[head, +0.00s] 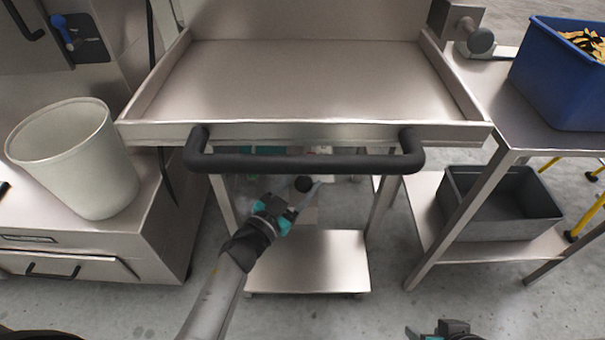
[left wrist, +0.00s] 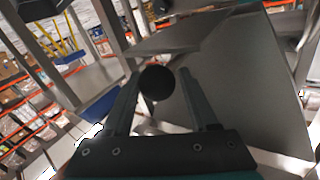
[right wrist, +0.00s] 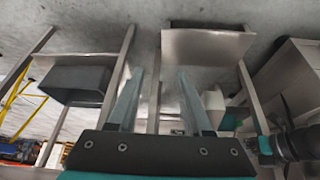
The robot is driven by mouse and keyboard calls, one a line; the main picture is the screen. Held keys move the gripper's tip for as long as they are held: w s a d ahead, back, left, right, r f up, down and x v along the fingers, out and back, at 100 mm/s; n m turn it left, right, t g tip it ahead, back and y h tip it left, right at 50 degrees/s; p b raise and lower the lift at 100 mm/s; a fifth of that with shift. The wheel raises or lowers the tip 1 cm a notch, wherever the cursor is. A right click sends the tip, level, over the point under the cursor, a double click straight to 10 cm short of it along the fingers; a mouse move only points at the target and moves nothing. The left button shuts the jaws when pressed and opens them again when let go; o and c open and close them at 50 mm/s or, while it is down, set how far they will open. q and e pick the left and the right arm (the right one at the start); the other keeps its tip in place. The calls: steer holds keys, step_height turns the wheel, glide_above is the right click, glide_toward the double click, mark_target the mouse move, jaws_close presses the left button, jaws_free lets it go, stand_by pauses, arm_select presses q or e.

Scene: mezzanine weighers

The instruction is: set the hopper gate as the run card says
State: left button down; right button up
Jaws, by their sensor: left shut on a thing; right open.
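A black ball knob (head: 303,184) shows under the front of a stainless tray (head: 310,131). My left gripper (head: 300,194) reaches in beneath the tray's black bar handle (head: 300,163) and is shut on the knob. In the left wrist view the knob (left wrist: 157,83) sits between the two fingers. The tray and handle hide what the knob is attached to. I cannot make out a run card or any gate marks. My right gripper (head: 440,330) is low at the bottom edge, open and empty; its spread fingers show in the right wrist view (right wrist: 162,78).
A pale bin (head: 75,155) stands on the left cabinet. A blue lever (head: 63,32) is on the panel behind it. On the right, a table holds a blue crate (head: 560,80) with a grey tub (head: 500,205) on its lower shelf. A low shelf (head: 310,262) under the tray is bare.

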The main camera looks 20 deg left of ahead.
arm_select(q)
steer(key=shift+s+d+f+p, duration=0.1)
steer(key=shift+s+d+p, duration=0.2)
steer(key=shift+s, duration=0.5)
steer(key=shift+s+d+f+p, duration=0.1)
steer(key=shift+s+d+p, duration=0.2)
steer(key=shift+s, duration=0.45)
steer(key=shift+s+d+p, duration=0.15)
steer(key=shift+s+d, duration=0.25)
steer(key=shift+s, duration=0.4)
arm_select(e)
steer(key=shift+s+d+f+g, duration=0.15)
steer(key=shift+f+g, duration=0.1)
steer(key=shift+f, duration=0.7)
steer(key=shift+s+d+f+g, duration=0.1)
steer(key=shift+f+g, duration=0.15)
steer(key=shift+f, duration=0.7)
steer(key=shift+a, duration=0.1)
arm_select(q)
steer(key=shift+c, duration=1.5)
jaws_free()
steer(key=shift+r, duration=0.1)
steer(key=shift+w+a, duration=0.1)
steer(key=shift+a, duration=0.1)
arm_select(e)
steer(key=shift+r, duration=0.1)
